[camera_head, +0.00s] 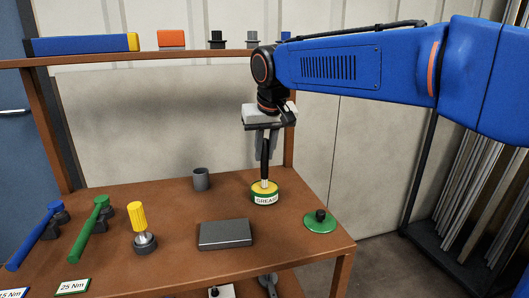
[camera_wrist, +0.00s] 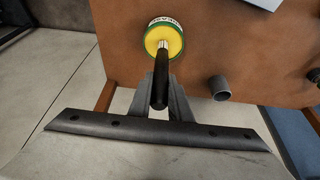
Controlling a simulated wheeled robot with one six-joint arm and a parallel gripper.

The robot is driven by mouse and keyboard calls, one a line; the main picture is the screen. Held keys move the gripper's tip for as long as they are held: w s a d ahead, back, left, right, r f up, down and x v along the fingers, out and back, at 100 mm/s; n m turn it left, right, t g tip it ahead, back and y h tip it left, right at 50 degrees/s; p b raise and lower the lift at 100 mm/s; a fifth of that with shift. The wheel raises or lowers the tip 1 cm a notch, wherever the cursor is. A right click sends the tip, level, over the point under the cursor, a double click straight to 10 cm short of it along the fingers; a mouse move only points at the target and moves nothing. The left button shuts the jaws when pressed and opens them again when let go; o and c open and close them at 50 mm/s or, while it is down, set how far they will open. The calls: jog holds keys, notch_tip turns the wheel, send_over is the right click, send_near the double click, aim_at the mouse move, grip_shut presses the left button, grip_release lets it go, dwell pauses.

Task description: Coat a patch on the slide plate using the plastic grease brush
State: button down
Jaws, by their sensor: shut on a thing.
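My gripper (camera_head: 266,150) is shut on the black handle of the grease brush (camera_head: 265,172). The brush hangs upright with its metal ferrule down at the open grease tin (camera_head: 266,199); its bristles are hidden in the yellow grease. The tin is green and white with a "GREASE" label. In the wrist view the brush (camera_wrist: 160,82) points into the yellow top of the tin (camera_wrist: 151,40). The slide plate (camera_head: 225,235), a dark grey flat block, lies on the bench in front and left of the tin. Its edge shows at the top of the wrist view (camera_wrist: 262,3).
A green lid with a black knob (camera_head: 320,221) lies right of the tin. A grey cup (camera_head: 201,179) stands behind left. A yellow-handled tool (camera_head: 138,220), green wrench (camera_head: 88,226) and blue wrench (camera_head: 38,236) are at left. A shelf (camera_head: 100,59) runs above the back.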

aim_at(265, 139)
jog(key=shift+r, duration=3.35)
jog(key=shift+d, duration=0.1)
